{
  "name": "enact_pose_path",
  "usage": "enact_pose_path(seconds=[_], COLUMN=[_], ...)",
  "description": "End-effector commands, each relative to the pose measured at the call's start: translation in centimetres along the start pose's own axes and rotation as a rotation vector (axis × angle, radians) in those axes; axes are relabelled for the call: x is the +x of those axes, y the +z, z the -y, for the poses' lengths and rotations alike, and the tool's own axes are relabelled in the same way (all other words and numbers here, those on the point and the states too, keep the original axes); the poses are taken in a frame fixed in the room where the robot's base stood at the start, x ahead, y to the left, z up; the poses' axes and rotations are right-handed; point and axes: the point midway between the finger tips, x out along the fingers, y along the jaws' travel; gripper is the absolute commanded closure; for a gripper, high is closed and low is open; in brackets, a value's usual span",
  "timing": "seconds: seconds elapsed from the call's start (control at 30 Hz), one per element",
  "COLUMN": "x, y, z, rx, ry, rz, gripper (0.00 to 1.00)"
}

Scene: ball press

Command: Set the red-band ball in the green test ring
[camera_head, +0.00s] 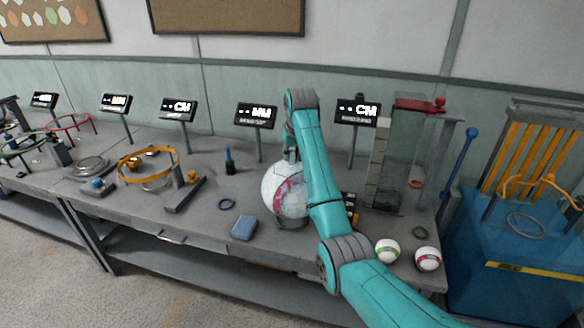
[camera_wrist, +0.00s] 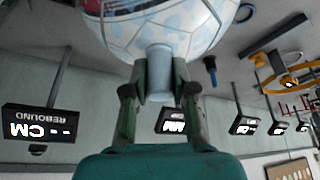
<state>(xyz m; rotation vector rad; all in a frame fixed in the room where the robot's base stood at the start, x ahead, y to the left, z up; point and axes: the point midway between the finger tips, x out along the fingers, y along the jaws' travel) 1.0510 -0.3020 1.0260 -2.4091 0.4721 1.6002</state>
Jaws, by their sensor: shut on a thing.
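A large white ball (camera_head: 283,188) with pale blue patches and a red patch sits on a dark base (camera_head: 292,223) at the bench front. My gripper (camera_wrist: 160,80) is shut on a pale blue stem (camera_wrist: 159,58) joined to this ball, seen close up in the wrist view (camera_wrist: 185,25). A small white ball with a red band (camera_head: 428,259) lies at the bench's right front, beside a green-banded ball (camera_head: 387,251). A dark green ring (camera_head: 14,152) stands at the far left.
An orange ring on a stand (camera_head: 148,166) and a red ring (camera_head: 70,121) are on the left. A blue block (camera_head: 244,228) and small blue ring (camera_head: 227,204) lie near the front edge. A clear column (camera_head: 414,150) and blue bin (camera_head: 505,270) stand right.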

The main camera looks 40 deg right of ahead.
Motion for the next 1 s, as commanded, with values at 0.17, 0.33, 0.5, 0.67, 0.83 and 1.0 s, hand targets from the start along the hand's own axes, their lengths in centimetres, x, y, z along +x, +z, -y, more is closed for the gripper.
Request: enact_pose_path(seconds=[0.17,0.33,0.5,0.67,0.83,1.0], x=[1.2,3.3,3.6,3.6,4.0,4.0], y=[0.5,1.4,1.4,1.5,1.7,1.7], z=[0.0,0.0,0.0,0.0,0.0,0.0], rx=[0.000,0.000,0.000,0.000,0.000,0.000], ry=[0.000,0.000,0.000,0.000,0.000,0.000], rz=[0.000,0.000,-0.003,-0.003,-0.002,0.000], gripper=[1.00,1.00,1.00,1.00,1.00,0.49])
